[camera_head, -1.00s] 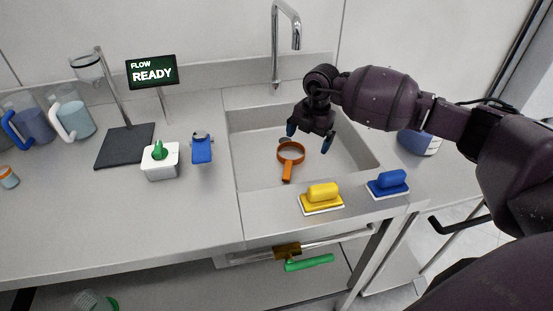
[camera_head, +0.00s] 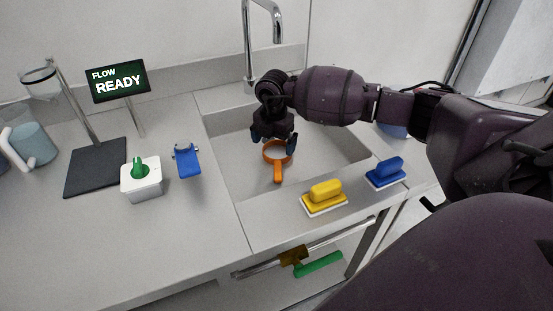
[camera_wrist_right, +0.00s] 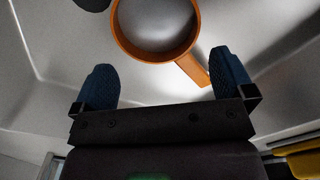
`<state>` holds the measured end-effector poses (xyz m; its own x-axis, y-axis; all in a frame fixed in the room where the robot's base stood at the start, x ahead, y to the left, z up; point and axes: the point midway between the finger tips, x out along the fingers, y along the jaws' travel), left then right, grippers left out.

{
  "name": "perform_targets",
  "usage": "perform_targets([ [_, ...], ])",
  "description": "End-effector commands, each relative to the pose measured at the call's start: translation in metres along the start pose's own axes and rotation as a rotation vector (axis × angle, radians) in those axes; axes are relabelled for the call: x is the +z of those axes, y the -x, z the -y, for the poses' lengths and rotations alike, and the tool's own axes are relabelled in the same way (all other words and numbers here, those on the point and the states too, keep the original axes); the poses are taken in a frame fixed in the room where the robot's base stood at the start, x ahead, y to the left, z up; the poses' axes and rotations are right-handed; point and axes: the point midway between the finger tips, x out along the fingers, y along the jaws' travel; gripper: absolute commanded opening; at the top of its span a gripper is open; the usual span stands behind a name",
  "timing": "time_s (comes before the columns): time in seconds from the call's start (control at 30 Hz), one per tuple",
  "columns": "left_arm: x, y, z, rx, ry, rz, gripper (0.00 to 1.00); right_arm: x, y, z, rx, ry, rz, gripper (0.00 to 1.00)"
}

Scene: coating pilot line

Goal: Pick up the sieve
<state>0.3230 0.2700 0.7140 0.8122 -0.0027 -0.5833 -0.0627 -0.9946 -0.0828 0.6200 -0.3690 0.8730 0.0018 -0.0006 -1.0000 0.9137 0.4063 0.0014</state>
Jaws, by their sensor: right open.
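The sieve is an orange ring with a short straight handle (camera_head: 278,174), lying in the sink basin with its handle toward the front. My right gripper (camera_head: 273,141) is open and empty, right over the back of the ring, and partly covers it. In the right wrist view, the sieve (camera_wrist_right: 192,68) lies beyond the fingertips, its ring at top centre and its handle slanting toward the right finger. The open fingers (camera_wrist_right: 164,70) are apart, with nothing between them. I cannot tell whether they touch the sieve. My left gripper is not in view.
The sink (camera_head: 228,185) has raised walls, and a tall faucet (camera_head: 248,45) stands behind it. A yellow scrubber (camera_head: 325,193) and a blue one (camera_head: 386,171) sit on the front ledge. A blue clamp-like item (camera_head: 187,162) and a white box (camera_head: 142,181) stand left of the sink.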

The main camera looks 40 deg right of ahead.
Motion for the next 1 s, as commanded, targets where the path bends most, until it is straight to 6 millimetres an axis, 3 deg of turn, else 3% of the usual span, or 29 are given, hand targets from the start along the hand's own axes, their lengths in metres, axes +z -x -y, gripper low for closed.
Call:
perform_targets([
  [0.2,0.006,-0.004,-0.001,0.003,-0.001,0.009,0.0,0.0,-0.035,0.001,-0.006,0.0,-0.003,1.0],
  [0.5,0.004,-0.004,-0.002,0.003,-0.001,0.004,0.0,0.0,-0.039,0.0,-0.001,0.001,0.0,1.0],
  [0.7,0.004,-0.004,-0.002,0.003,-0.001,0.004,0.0,0.0,-0.039,0.0,-0.001,0.001,0.0,0.71],
  [1.0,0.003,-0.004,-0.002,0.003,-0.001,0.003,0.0,0.0,-0.036,0.0,0.0,0.001,0.0,0.69],
])
